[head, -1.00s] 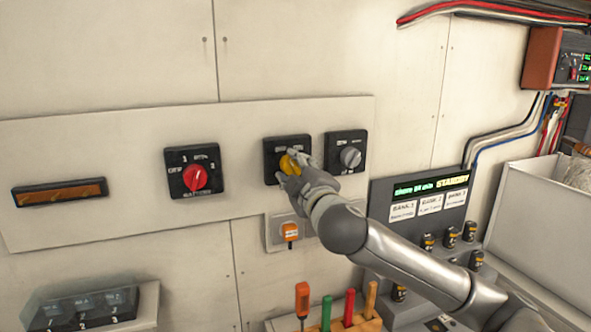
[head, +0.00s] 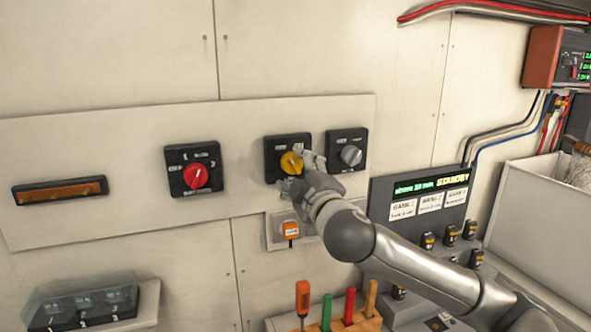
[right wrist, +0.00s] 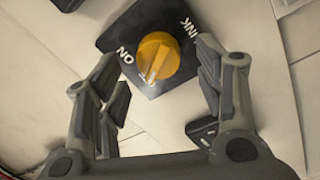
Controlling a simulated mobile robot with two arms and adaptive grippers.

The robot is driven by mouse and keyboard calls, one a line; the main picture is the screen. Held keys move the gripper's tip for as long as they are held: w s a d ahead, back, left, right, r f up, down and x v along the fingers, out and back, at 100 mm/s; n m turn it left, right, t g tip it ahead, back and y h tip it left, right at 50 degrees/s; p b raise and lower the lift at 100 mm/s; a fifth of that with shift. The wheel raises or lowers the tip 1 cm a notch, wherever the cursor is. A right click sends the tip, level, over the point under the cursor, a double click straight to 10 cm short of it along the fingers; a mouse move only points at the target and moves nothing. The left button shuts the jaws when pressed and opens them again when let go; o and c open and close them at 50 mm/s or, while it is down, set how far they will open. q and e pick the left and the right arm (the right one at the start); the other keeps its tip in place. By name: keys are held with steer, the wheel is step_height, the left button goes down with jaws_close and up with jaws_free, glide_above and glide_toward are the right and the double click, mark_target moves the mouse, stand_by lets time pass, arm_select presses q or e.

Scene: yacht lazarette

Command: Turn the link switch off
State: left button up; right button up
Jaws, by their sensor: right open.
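The link switch is a yellow rotary knob (head: 291,162) on a black square plate (head: 274,147), on the wall panel between a red knob and a grey knob. In the right wrist view the yellow knob (right wrist: 158,57) has "LINK" at the upper right of its plate and "ON" at the left. Its pale pointer mark faces the lower edge of the plate, away from "ON"; the lettering there is unclear. My right gripper (head: 302,165) is open in front of the knob. Its fingers stand apart on either side, with no clear contact. My left gripper is out of view.
The red battery knob (head: 196,176) is to the left and the grey knob (head: 351,155) close on the right. An orange-tagged socket (head: 290,231) sits just below. Coloured-handled tools (head: 349,307) stand lower down. A display box (head: 431,192) is at the right.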

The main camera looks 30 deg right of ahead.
steer(key=shift+v, duration=2.75)
